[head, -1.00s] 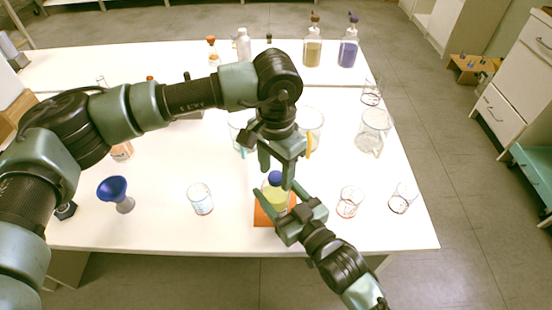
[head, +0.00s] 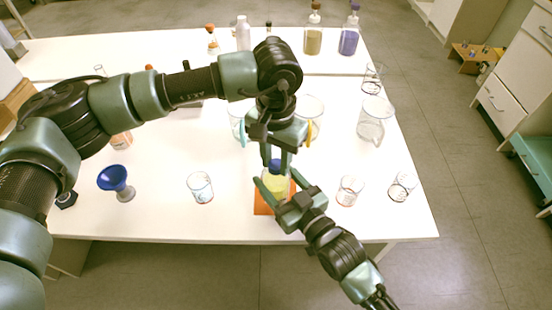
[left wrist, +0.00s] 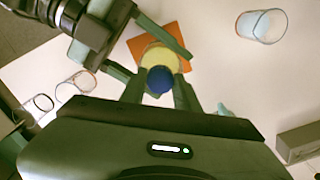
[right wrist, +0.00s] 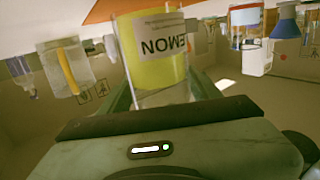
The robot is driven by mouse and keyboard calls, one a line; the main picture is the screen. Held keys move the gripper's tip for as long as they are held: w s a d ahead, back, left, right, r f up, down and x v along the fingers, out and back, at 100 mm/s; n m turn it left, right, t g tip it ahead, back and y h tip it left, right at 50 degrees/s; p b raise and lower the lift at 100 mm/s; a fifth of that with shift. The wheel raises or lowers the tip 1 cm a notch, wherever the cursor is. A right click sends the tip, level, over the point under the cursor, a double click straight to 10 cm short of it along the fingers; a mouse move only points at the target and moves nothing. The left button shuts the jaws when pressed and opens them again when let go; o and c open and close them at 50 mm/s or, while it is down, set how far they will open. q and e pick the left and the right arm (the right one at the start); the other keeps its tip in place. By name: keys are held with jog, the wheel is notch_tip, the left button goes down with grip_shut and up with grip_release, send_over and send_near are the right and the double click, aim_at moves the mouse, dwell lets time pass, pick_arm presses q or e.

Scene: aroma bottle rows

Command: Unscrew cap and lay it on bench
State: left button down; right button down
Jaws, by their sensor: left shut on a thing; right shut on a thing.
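A bottle of yellow liquid (head: 275,188) with a blue cap (head: 274,164) stands upright on an orange mat (head: 262,208) near the bench's front edge. My left gripper (head: 280,162) points down from above and is shut on the cap, which also shows between its fingers in the left wrist view (left wrist: 160,79). My right gripper (head: 279,184) comes from the front right and is shut on the bottle's body. In the right wrist view the bottle (right wrist: 155,62) shows a label reading LEMON, upside down. The cap is outside that view.
Glass beakers stand on the white bench (head: 160,220) to the left (head: 201,187) and right (head: 349,190) of the bottle. A blue funnel (head: 114,180) stands at the left. Larger beakers are behind my left gripper. Bare bench lies between the left beaker and the mat.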

pick_arm(q)
jog(key=n, duration=0.4)
jog(key=shift+n, duration=0.3)
pick_arm(e)
jog(key=shift+r, duration=0.1)
pick_arm(q)
jog(key=n, duration=1.7)
jog(key=shift+r+n, duration=0.1)
jog(key=shift+n, duration=0.2)
jog(key=n, duration=0.6)
jog(key=shift+n, duration=0.3)
jog(key=n, duration=0.6)
jog(key=shift+n, duration=0.3)
jog(key=n, duration=1.5)
jog(key=shift+w+r+n, duration=0.1)
jog(key=shift+n, duration=0.3)
jog(key=shift+r, duration=0.2)
jog(key=shift+r, duration=0.9)
